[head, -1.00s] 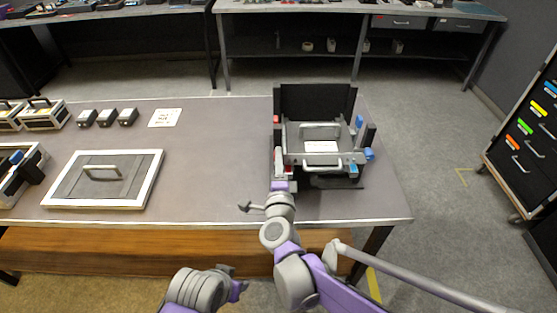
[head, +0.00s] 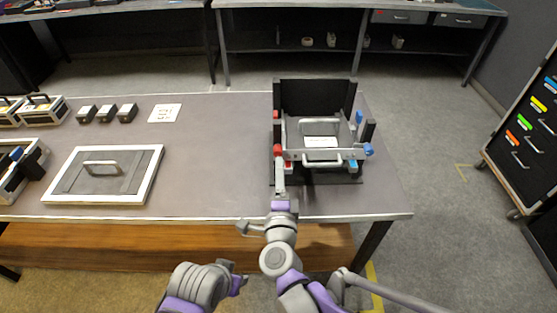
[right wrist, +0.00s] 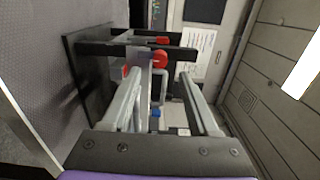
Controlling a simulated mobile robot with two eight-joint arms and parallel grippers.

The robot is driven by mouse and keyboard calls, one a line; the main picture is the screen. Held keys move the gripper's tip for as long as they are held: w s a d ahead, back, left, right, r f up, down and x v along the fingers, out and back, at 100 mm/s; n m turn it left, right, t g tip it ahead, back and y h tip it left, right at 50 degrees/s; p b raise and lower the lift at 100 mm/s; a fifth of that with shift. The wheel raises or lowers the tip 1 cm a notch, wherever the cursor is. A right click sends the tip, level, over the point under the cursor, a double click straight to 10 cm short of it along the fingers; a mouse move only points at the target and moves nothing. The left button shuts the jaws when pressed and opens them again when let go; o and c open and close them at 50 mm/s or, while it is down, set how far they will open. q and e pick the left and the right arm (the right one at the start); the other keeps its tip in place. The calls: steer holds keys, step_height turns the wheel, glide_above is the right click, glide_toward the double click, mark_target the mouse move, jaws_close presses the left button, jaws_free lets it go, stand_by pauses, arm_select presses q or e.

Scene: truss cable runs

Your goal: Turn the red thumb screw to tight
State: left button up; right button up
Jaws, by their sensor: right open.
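The red thumb screw (head: 277,150) is a round red knob at the left end of a grey crossbar (head: 342,155) on the front of a black fixture (head: 314,98). In the right wrist view the red knob (right wrist: 159,59) lies just beyond and between my fingertips. My right gripper (head: 279,178) is on the near side of the knob, apart from it. Its two grey fingers are open and empty in the right wrist view (right wrist: 160,80). My left gripper (head: 238,283) is low in the head view, below the table's front edge; its fingers are not clear.
A blue knob (head: 368,150) is at the crossbar's right end. A grey tray with a handle (head: 321,125) sits inside the fixture. More red parts (head: 276,115) are close behind the screw. A white-framed panel (head: 150,178) lies left; the table between is clear.

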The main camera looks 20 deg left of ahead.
steer(key=v, duration=0.4)
steer(key=shift+s, duration=0.2)
steer(key=d+r+n+g+y+p, duration=0.2)
steer(key=d+r+n+p, duration=0.2)
steer(key=r+n, duration=0.15)
steer(key=s+d+f+n+g+h+p, duration=0.2)
steer(key=s+d, duration=0.3)
steer(key=d, duration=0.3)
steer(key=s+d+f+n+g+h+p, duration=0.1)
steer(key=s+d+n+g+h+p, duration=0.1)
steer(key=d, duration=0.6)
steer(key=s+d+f+n+g+h+p, duration=0.2)
steer(key=s+d+n+g, duration=0.3)
steer(key=s+d, duration=0.4)
steer(key=shift+f+g+h+p, duration=0.3)
steer(key=shift+g+h+p, duration=0.2)
steer(key=shift+p, duration=0.4)
steer(key=shift+w+n, duration=0.1)
steer(key=shift+n, duration=0.15)
